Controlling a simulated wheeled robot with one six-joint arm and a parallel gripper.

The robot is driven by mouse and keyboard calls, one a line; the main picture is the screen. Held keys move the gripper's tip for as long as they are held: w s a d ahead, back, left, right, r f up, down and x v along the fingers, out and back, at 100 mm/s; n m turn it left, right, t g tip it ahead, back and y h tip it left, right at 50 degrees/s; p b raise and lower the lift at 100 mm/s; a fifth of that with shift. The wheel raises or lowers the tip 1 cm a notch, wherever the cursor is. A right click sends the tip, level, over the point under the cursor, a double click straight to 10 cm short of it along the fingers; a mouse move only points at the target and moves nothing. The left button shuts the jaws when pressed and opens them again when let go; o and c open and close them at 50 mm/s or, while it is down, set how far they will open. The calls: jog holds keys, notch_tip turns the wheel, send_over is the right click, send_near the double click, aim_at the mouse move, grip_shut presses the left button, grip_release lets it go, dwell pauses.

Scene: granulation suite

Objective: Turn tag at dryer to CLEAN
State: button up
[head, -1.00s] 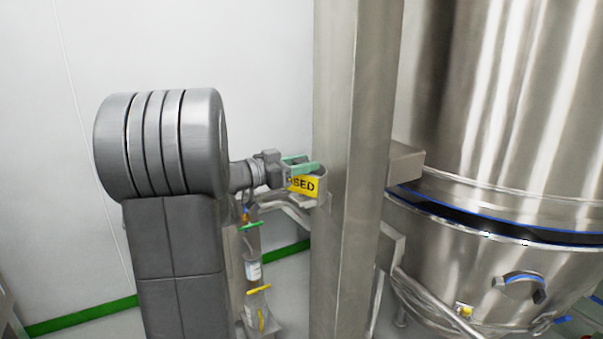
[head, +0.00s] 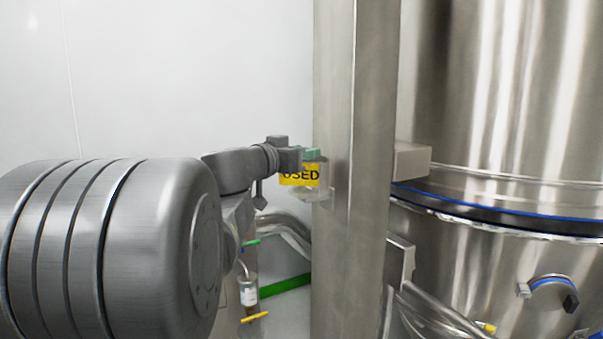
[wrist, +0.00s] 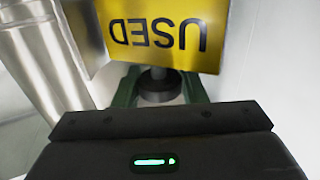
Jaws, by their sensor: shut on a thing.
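The tag (head: 299,176) is a yellow plate reading USED, beside the steel column in the head view. In the wrist view the tag (wrist: 165,32) fills the top and its lettering is upside down. In the wrist view the green fingers (wrist: 158,84) flank a dark round knob below the plate. A small metal holder (head: 318,194) on the column shows under the tag; I cannot tell whether they touch. The tag's back face is hidden.
The steel column (head: 352,120) stands close to the right of my gripper. The large steel dryer vessel (head: 500,100) is behind it at right. Pipes (head: 284,228) and a hanging bottle (head: 248,291) are below. The white wall at left is clear.

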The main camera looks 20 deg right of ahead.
jog(key=shift+f+n+t+y+b, duration=0.2)
jog(key=shift+n+t+y+b, duration=0.55)
jog(key=shift+b, duration=0.6)
jog(key=shift+f+n+t+y+b, duration=0.2)
jog(key=shift+n+t+y+b, duration=0.25)
jog(key=shift+t+b, duration=0.7)
jog(key=shift+r+n+t+y+b, duration=0.15)
jog(key=shift+n+t+y+b, duration=0.25)
jog(key=shift+n+t+y, duration=0.45)
jog(key=shift+r+n+t+y+p, duration=0.1)
jog(key=shift+n+t+y+p, duration=0.3)
jog(key=shift+n+y, duration=0.3)
jog(key=shift+t+y, duration=0.25)
jog(key=o, duration=1)
